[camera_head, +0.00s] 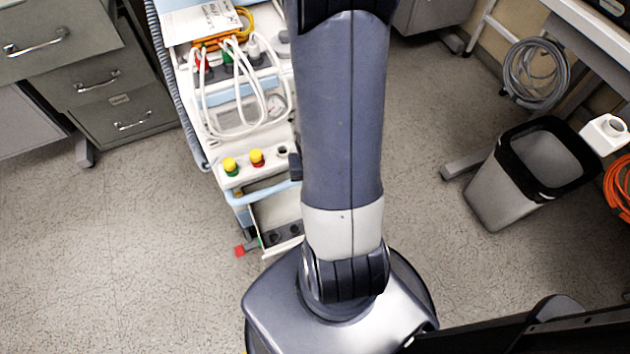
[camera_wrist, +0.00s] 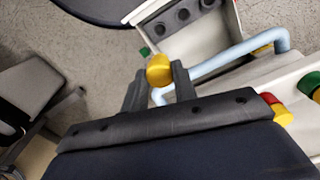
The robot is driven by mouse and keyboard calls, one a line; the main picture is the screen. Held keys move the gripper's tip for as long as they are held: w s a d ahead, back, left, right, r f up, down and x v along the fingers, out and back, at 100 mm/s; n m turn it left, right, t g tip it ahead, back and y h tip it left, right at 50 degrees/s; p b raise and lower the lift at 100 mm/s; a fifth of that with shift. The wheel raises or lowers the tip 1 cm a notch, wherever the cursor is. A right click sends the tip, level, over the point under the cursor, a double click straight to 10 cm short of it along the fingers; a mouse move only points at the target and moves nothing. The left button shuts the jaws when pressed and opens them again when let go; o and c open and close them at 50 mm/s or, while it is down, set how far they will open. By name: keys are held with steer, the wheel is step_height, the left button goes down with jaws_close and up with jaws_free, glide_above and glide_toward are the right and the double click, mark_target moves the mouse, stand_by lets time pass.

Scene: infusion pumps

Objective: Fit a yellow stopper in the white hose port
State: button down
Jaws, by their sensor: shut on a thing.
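My gripper (camera_wrist: 159,82) is shut on a yellow stopper (camera_wrist: 159,69), held between the fingertips in the wrist view. In the head view my arm hides the gripper and this stopper. The white hose port (camera_head: 282,151) appears as a pale ring with a dark opening on the cart's front ledge, just left of my arm. To its left, a red port (camera_head: 257,163) and a green port (camera_head: 231,172) each have a yellow stopper on top. I cannot make out the white port in the wrist view.
The cart (camera_head: 225,125) carries looped white hoses (camera_head: 212,100). A blue rail (camera_wrist: 240,50) and an open tray with dark round knobs (camera_wrist: 183,15) lie close to the gripper. A waste bin (camera_head: 505,185) stands at right. Floor left of the cart is clear.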

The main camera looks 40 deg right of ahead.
step_height(320, 180, up, 11)
steer(key=p, duration=0.9)
steer(key=w+p, duration=0.1)
steer(key=w, duration=1.3)
steer(key=shift+s+f+b, duration=0.15)
steer(key=shift+f+b, duration=0.9)
steer(key=shift+f, duration=0.35)
steer(key=shift+s+f+b, duration=0.1)
steer(key=shift+f+b, duration=0.95)
steer(key=shift+f, duration=0.3)
steer(key=shift+f+b, duration=1.35)
steer(key=shift+f, duration=0.25)
steer(key=c, duration=1.1)
jaws_free()
steer(key=shift+o, duration=0.2)
step_height(320, 180, up, 11)
steer(key=p, duration=0.2)
